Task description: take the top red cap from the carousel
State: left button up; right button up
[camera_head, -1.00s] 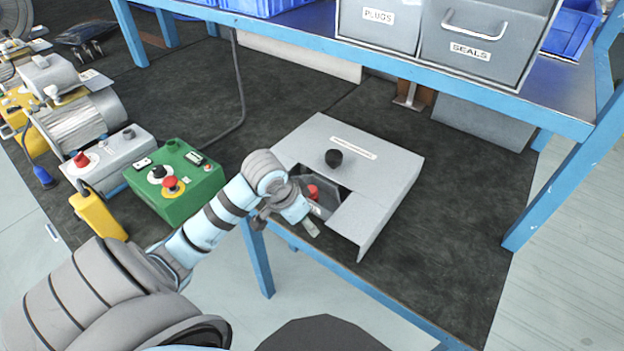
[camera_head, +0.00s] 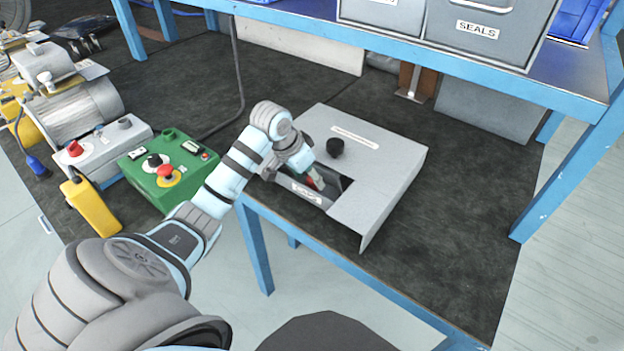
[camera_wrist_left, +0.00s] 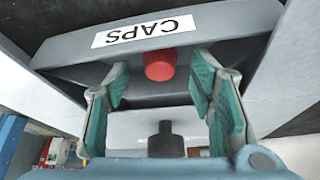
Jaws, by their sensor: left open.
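The red cap (camera_wrist_left: 160,65) sits on a grey part with a CAPS label (camera_wrist_left: 143,31). In the wrist view it lies between the fingertips of my left gripper (camera_wrist_left: 160,82), with a visible gap on each side. The gripper is open and holds nothing. In the head view my left gripper (camera_head: 314,179) reaches down into the opening of the grey housing (camera_head: 385,165), and a little of the red cap shows beside its fingers. The carousel is mostly hidden inside the housing. My right gripper is not in view.
A black knob (camera_head: 335,147) stands on the housing, close to my left gripper. A green control box (camera_head: 168,170) and a yellow pendant (camera_head: 92,205) are to the left. A blue shelf (camera_head: 480,75) with a SEALS drawer is behind. The dark mat right of the housing is clear.

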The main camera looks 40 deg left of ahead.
pick_arm(q)
jog(key=shift+w+f, duration=0.25)
jog(key=shift+f, duration=0.15)
jog(key=c, duration=0.8)
jog(key=shift+o, duration=0.2)
